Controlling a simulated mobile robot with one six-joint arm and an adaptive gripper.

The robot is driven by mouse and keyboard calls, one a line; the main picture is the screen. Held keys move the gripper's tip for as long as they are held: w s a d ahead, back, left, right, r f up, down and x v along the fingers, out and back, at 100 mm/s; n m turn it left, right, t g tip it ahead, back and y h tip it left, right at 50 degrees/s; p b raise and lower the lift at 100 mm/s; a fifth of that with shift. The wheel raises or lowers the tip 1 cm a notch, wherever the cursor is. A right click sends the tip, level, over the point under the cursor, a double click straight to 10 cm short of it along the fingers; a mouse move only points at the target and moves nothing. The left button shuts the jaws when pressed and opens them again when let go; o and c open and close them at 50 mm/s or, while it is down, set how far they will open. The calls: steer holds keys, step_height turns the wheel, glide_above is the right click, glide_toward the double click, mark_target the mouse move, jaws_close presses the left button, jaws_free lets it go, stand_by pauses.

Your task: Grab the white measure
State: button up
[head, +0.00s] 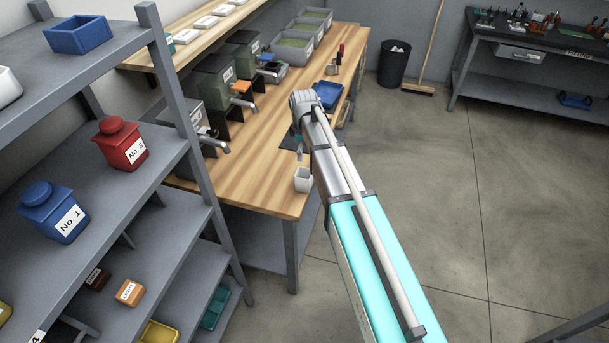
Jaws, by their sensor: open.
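The white measure (303,181) looks like a small square-mouthed white cup. It stands upright at the front right edge of the wooden bench, just left of my arm in the head view. My gripper (298,150) points down over the bench, a little beyond the measure in the picture. It is open and looks empty. It shows small and is partly hidden by my arm, so its exact height and gap to the measure cannot be told.
Several machines with spouts (215,95) line the left side of the wooden bench (245,185). A blue tray (325,93) lies past my wrist. A grey shelf rack (190,230) with a red canister (121,145) and a blue canister (53,211) stands at left.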

steer(key=shift+a+r+p, duration=0.3)
steer(key=shift+r+p, duration=0.15)
steer(key=shift+r, duration=0.45)
steer(key=shift+f, duration=0.1)
steer(key=b, duration=0.9)
glide_toward(304, 175)
steer(key=s+f, duration=0.1)
steer(key=s, duration=0.1)
steer(key=shift+s+a+f, duration=0.35)
steer(key=shift+f, duration=0.05)
steer(key=shift+f, duration=0.1)
steer(key=shift+d+f+b, duration=0.15)
steer(key=shift+f+b, duration=1.1)
steer(key=shift+d+f+b, duration=0.15)
steer(key=shift+f+b, duration=1.05)
steer(key=shift+f, duration=0.05)
steer(key=c, duration=1)
